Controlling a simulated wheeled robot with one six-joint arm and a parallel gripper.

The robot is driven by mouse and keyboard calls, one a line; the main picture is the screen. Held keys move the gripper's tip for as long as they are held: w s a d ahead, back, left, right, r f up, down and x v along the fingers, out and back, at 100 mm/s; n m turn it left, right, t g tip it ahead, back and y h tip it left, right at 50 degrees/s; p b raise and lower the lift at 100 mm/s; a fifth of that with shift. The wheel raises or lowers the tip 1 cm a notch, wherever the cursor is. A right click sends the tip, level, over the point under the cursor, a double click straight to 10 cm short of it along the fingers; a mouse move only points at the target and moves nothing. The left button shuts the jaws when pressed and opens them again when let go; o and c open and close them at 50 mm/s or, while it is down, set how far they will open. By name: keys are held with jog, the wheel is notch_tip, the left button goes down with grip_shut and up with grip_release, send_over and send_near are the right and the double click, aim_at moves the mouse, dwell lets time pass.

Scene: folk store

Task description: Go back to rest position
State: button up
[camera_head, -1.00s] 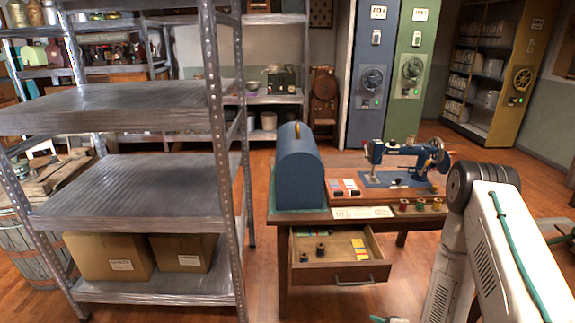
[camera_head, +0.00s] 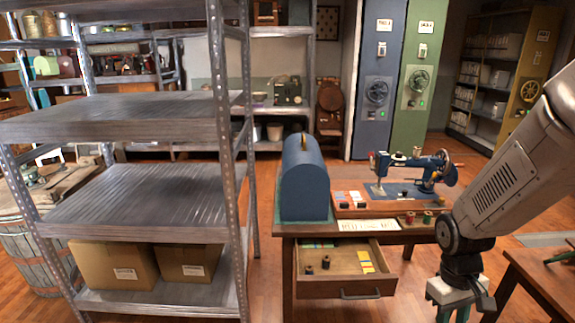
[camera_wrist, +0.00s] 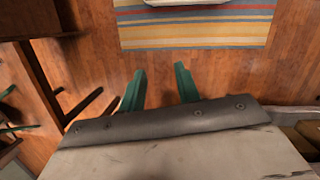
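My gripper (camera_head: 455,312) hangs low at the lower right of the head view, in front of and to the right of the sewing table's open drawer. In the wrist view my gripper (camera_wrist: 160,88) shows two green fingers apart with nothing between them. Bare wooden floor and part of a striped rug (camera_wrist: 195,32) lie beyond the fingers. The fingertips are partly cut off at the bottom of the head view.
The sewing table (camera_head: 300,229) holds a blue sewing machine (camera_head: 425,170) and a blue domed cover (camera_head: 304,180). Its drawer (camera_head: 345,289) is pulled out. A metal shelf (camera_head: 150,208) stands left. Another wooden table (camera_head: 545,281) is close at the right.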

jog(key=s+a+r+t, duration=0.1)
jog(key=s+a+r, duration=0.1)
jog(key=s+r, duration=0.2)
jog(key=s+a+r+m+t, duration=0.1)
jog(key=s+a+r, duration=0.2)
jog(key=r, duration=0.7)
jog(key=s+a+r+m+t+y, duration=0.1)
jog(key=s+a+r, duration=0.2)
jog(key=s+r, duration=0.3)
jog(key=shift+r+t, duration=0.3)
jog(key=shift+r, duration=0.45)
